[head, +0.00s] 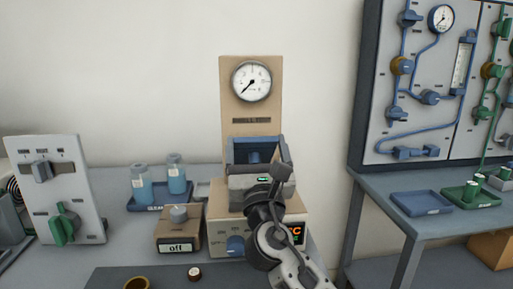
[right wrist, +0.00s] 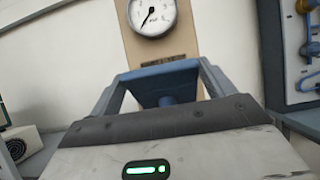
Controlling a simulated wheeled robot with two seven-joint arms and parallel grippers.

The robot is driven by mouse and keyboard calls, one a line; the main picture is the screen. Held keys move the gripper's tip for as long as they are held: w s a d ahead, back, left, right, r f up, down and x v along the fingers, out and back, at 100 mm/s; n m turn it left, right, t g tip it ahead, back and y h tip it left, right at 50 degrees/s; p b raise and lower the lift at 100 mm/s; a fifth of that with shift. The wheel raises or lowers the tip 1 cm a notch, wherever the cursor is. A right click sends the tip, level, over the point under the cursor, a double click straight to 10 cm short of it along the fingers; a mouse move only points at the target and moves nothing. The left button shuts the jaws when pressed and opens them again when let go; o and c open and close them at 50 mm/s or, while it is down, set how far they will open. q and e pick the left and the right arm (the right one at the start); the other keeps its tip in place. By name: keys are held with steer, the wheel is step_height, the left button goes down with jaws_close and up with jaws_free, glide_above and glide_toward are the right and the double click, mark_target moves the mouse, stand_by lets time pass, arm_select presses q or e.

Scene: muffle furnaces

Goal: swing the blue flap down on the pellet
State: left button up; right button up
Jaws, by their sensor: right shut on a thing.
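The blue flap (head: 256,141) shows in the head view as a blue frame on the beige device below the round gauge. In the right wrist view, the blue flap (right wrist: 157,72) spans ahead of my gripper, with side arms and a short blue cylinder (right wrist: 172,99) below its plate. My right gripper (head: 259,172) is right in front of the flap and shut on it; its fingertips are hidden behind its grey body. The pellet cannot be made out; the device and my gripper block the view there. My left gripper is not in view.
A box marked "off" (head: 180,242) and a blue tray with two bottles (head: 175,183) stand left of the device. A white panel with a green knob (head: 62,222) stands farther left. A second table (head: 430,222) is at right.

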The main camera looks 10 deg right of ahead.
steer(key=shift+f, duration=0.25)
steer(key=o, duration=1.3)
steer(key=shift+w, duration=0.1)
steer(key=shift+r, duration=0.1)
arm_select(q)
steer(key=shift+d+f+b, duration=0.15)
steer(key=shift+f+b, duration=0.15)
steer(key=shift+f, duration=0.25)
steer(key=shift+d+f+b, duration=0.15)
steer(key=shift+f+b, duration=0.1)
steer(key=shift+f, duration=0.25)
arm_select(e)
steer(key=v, duration=1.6)
steer(key=shift+r, duration=0.1)
